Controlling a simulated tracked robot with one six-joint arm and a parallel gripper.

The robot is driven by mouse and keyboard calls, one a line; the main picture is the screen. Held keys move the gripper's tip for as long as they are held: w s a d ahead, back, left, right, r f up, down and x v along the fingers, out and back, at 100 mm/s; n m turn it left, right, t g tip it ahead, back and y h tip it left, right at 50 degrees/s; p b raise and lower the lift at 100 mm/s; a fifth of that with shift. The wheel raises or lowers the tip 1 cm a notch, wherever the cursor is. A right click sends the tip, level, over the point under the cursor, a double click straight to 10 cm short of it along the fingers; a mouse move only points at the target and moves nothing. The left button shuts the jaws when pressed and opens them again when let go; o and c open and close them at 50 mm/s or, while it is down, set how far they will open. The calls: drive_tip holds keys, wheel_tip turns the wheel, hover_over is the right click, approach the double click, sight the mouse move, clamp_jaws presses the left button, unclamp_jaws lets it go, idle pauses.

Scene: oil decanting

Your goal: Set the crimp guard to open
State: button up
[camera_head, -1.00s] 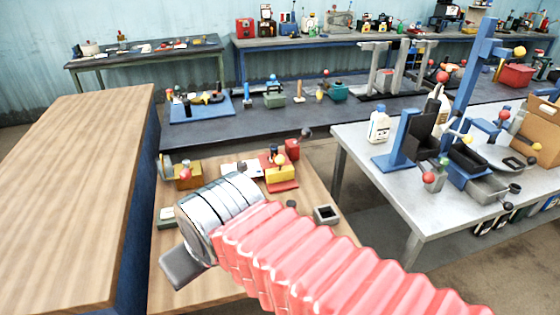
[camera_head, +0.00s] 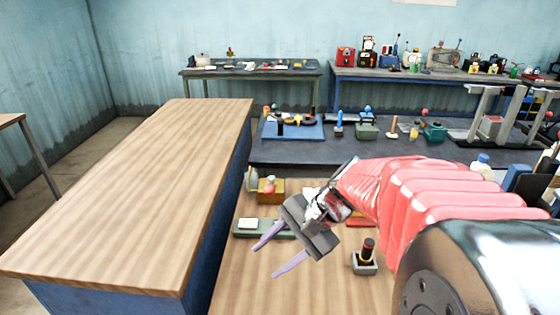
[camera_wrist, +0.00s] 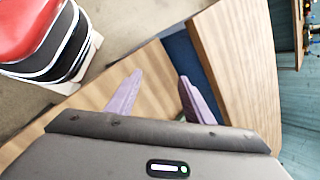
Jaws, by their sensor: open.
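I cannot tell for sure which thing is the crimp guard. On the lower wooden table, a yellow-brown box with a red ball (camera_head: 270,190) stands at the back left. A green base with a white block (camera_head: 250,226) lies in front of it. A grey square holder with a dark, red-banded upright handle (camera_head: 366,258) stands nearer me. A red-based device (camera_head: 355,219) is mostly hidden behind my arm. My gripper (camera_head: 265,263) is open and empty above this table, its purple fingers just in front of the green base. The wrist view shows both fingers (camera_wrist: 159,75) apart, with nothing between them.
A taller wooden-topped counter (camera_head: 140,185) with blue sides stands close on the left. A dark bench (camera_head: 290,152) with several devices runs behind. The front of the lower table (camera_head: 290,295) is bare. More benches line the back wall.

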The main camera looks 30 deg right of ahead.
drive_tip(key=w+d+f+m+t+y, duration=0.1)
drive_tip(key=w+d+m+t, duration=0.4)
drive_tip(key=d, duration=0.4)
drive_tip(key=w+d+f+m+t+y, duration=0.1)
drive_tip(key=w+d+f+m+t, duration=0.15)
drive_tip(key=d+m, duration=0.6)
drive_tip(key=s+d+f+m+t+h, duration=0.1)
drive_tip(key=s+d+m+t+h, duration=0.1)
drive_tip(key=d, duration=0.6)
drive_tip(key=s+d+f+m+t+h, duration=0.1)
drive_tip(key=d+f+m+t+h, duration=0.1)
drive_tip(key=d+m, duration=0.3)
drive_tip(key=s+d+f+m+t+h, duration=0.2)
drive_tip(key=d+m+t, duration=0.1)
drive_tip(key=d, duration=0.9)
drive_tip(key=shift+s+h, duration=0.35)
drive_tip(key=shift+h, duration=0.05)
drive_tip(key=shift+w+a+m, duration=0.1)
drive_tip(key=shift+m, duration=0.15)
drive_tip(key=w, duration=0.9)
drive_tip(key=w+a, duration=0.1)
drive_tip(key=w, duration=0.3)
drive_tip(key=shift+w+a, duration=0.1)
drive_tip(key=shift+w, duration=0.25)
drive_tip(key=shift+c, duration=0.6)
